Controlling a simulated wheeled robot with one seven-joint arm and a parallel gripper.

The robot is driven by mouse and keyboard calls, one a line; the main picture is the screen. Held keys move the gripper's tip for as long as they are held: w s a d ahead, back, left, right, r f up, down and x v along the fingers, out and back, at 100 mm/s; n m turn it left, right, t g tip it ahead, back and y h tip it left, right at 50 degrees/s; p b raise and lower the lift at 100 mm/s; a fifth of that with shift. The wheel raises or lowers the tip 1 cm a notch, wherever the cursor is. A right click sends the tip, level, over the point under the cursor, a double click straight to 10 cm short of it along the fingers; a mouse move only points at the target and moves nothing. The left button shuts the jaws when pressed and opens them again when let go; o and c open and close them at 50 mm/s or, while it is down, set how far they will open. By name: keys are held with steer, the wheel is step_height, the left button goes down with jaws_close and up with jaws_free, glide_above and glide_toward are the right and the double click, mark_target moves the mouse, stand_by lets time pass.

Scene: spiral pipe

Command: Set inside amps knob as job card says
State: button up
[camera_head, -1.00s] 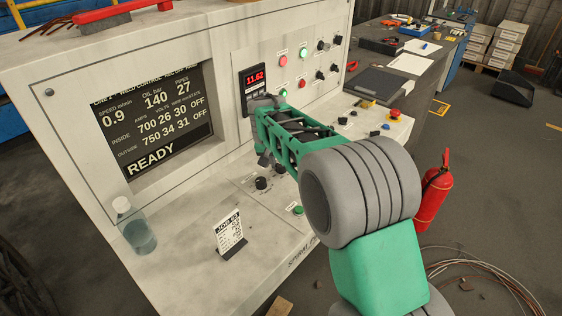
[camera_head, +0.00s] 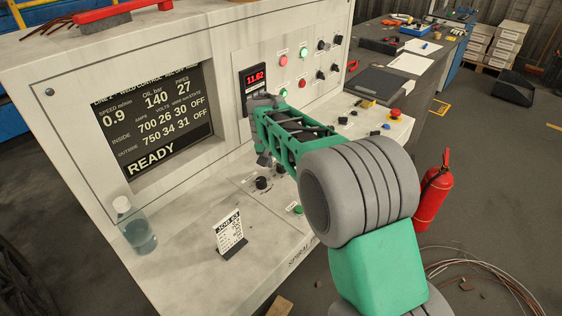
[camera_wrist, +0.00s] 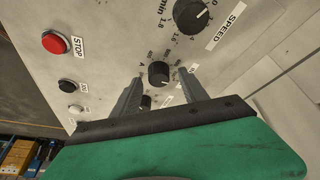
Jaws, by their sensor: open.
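In the wrist view, a black round knob (camera_wrist: 159,73) with a number scale around it sits between the tips of my open gripper (camera_wrist: 162,77). I cannot tell whether the fingers touch it, and its label is too small to read. A larger black knob marked SPEED (camera_wrist: 190,15) is above, and another black knob (camera_wrist: 146,102) is below, partly hidden by my gripper. In the head view, the white job card (camera_head: 230,232) stands on the desk; its lines are too small to read. The screen (camera_head: 155,125) shows INSIDE amps 700 and READY.
A clear bottle (camera_head: 136,228) stands at the desk's left. A red emergency button (camera_head: 395,114) is at the right. The desk around the card is mostly clear.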

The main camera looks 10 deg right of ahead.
steer(key=v, duration=0.7)
steer(key=shift+s+r, duration=0.15)
steer(key=shift+r, duration=0.2)
steer(key=n+p, duration=0.1)
steer(key=p, duration=0.1)
glide_toward(278, 178)
steer(key=s+d+r, duration=0.4)
steer(key=s, duration=0.1)
steer(key=s+f+n+y+p, duration=0.1)
steer(key=s+f+n+y, duration=0.1)
steer(key=s, duration=1.5)
step_height(278, 178, down, 2)
steer(key=shift+s+a+n+g+p, duration=0.2)
steer(key=shift+a+n+g+p, duration=0.15)
steer(key=shift+n, duration=0.25)
